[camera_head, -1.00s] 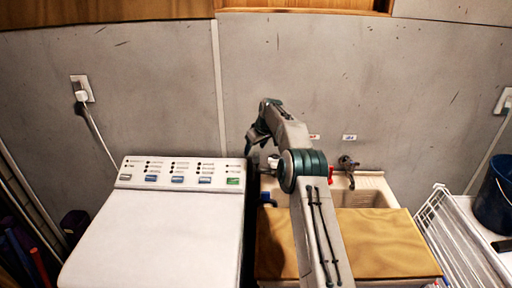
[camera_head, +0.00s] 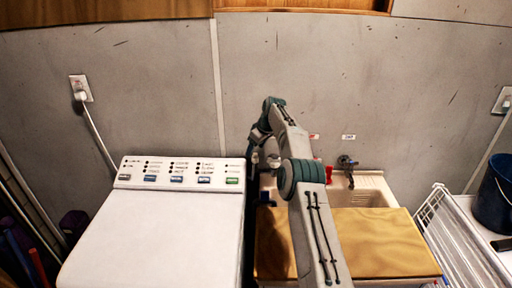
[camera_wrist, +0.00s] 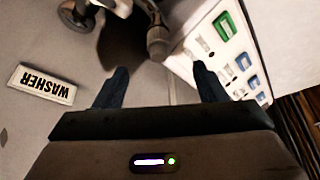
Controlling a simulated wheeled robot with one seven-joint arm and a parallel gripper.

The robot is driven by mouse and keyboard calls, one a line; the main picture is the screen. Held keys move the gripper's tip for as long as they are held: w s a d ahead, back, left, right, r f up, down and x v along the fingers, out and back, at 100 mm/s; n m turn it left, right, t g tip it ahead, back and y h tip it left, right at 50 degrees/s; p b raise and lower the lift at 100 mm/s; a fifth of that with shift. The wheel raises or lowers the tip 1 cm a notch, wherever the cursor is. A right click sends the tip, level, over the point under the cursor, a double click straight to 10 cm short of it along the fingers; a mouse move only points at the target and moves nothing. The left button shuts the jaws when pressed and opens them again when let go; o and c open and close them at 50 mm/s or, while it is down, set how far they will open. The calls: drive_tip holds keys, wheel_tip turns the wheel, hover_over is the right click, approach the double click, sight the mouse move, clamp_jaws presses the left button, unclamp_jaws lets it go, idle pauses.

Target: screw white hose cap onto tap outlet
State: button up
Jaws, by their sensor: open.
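My gripper (camera_wrist: 160,84) is open, its two dark fingers apart, with nothing clearly held between them. In the wrist view a grey metal tap (camera_wrist: 156,40) with a rounded outlet end lies just beyond the fingertips, roughly between them. A round tap part (camera_wrist: 76,13) shows at the top left. In the head view my gripper (camera_head: 263,160) is beside the washing machine's back right corner, partly hidden by my arm. I cannot make out the white hose cap for certain in either view.
The washer's control panel (camera_head: 180,172) is close on the left. A "WASHER" label (camera_wrist: 43,84) is on the wall. A second tap (camera_head: 347,165) stands over the sink (camera_head: 376,191), right of my arm. A wooden board (camera_head: 385,245) covers the sink's front.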

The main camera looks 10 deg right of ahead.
drive_tip(key=shift+d+f+b, duration=0.1)
drive_tip(key=shift+f+b, duration=0.85)
drive_tip(key=shift+f, duration=1.15)
clamp_jaws()
drive_tip(key=shift+d+r, duration=0.15)
idle(0.9)
